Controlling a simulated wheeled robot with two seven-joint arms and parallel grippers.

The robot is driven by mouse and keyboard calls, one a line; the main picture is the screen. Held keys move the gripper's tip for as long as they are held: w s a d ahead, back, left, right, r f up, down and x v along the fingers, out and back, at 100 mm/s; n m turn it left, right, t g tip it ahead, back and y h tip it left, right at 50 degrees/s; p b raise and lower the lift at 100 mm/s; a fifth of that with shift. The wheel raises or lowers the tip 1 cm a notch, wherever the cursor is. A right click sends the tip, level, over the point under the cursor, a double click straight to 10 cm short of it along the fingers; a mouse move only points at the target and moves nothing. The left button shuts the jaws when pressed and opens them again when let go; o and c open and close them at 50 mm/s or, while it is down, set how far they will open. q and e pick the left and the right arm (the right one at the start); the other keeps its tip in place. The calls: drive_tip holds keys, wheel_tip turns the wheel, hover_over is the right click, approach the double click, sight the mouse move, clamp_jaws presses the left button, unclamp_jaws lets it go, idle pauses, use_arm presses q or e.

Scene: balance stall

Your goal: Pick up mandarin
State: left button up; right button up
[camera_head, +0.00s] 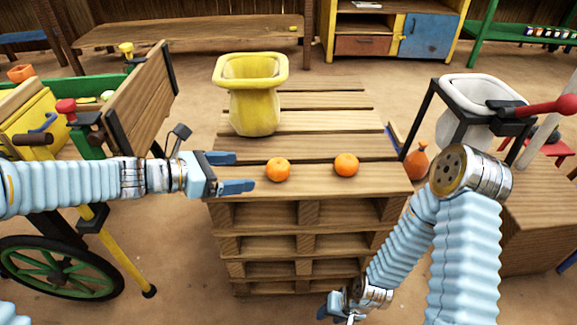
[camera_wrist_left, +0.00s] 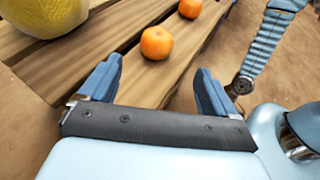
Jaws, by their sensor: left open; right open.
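Two orange mandarins lie on the wooden pallet stack (camera_head: 305,213). The left mandarin (camera_head: 278,169) is near the stack's front edge, and the right mandarin (camera_head: 346,165) is a little to its right. My left gripper (camera_head: 243,172) is open and empty, just left of the left mandarin and apart from it. In the left wrist view the nearer mandarin (camera_wrist_left: 156,43) is ahead of the open fingers, with the other mandarin (camera_wrist_left: 190,8) beyond it at the top edge. My right gripper (camera_head: 338,311) is low in front of the stack, partly cut off by the bottom edge.
A yellow pot (camera_head: 254,112) stands on the stack behind the mandarins, and it also shows in the left wrist view (camera_wrist_left: 45,14). A wooden cart (camera_head: 145,98) with a green wheel is at left. A white bin (camera_head: 465,125) in a black frame is at right.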

sight(269, 168)
use_arm(q)
drive_tip(key=b+x, duration=0.1)
drive_tip(key=x, duration=0.5)
drive_tip(key=shift+w+d+f, duration=0.1)
drive_tip(key=shift+d+f, duration=0.1)
drive_tip(key=shift+f, duration=0.05)
drive_tip(key=x, duration=0.2)
drive_tip(key=b+x, duration=0.1)
drive_tip(key=x, duration=0.2)
drive_tip(key=shift+w+d+f, duration=0.1)
drive_tip(key=shift+w+d, duration=0.05)
drive_tip(key=shift+w, duration=0.25)
drive_tip(key=c, duration=1.1)
